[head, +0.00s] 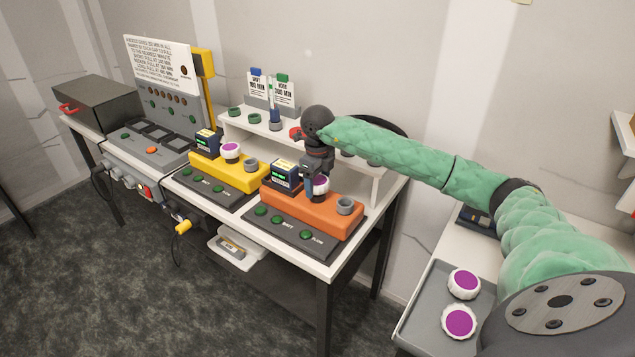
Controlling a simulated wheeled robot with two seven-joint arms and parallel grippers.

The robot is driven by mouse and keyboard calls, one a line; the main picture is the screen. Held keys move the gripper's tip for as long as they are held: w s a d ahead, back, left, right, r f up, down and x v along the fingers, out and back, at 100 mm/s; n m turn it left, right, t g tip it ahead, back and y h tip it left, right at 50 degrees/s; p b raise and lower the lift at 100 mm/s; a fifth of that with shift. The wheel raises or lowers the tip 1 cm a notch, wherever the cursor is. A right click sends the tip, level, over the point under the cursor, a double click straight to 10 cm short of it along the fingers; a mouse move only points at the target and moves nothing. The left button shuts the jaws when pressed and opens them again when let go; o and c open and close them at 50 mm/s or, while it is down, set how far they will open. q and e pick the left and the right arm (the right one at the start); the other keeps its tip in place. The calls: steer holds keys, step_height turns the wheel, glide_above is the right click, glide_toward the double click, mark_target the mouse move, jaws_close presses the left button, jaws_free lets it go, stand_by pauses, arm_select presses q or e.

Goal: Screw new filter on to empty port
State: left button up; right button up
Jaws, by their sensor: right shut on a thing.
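My right gripper (314,181) reaches in from the right and points down over the orange unit (297,203). It is shut on a white filter with a purple top (321,184), at the unit's middle. Whether this filter is seated on a port there is hidden by the fingers. A grey, bare port (345,206) stands at the orange unit's right end. The yellow unit (222,174) carries another purple-topped filter (231,151) and a bare grey port (250,164). Two more purple-topped filters (464,283) (459,321) lie in the grey tray. My left gripper is out of view.
The grey tray (414,322) is on a side table at lower right. A raised white shelf (262,128) behind the units holds green rings and signs. Small dark display boxes (285,175) stand on the units. A control panel (172,110) and dark box stand farther left.

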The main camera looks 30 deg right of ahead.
steer(key=shift+f, duration=0.4)
steer(key=m, duration=0.5)
steer(key=shift+b, duration=0.35)
steer(key=m, duration=0.4)
steer(key=o, duration=1.3)
steer(key=shift+c, duration=0.2)
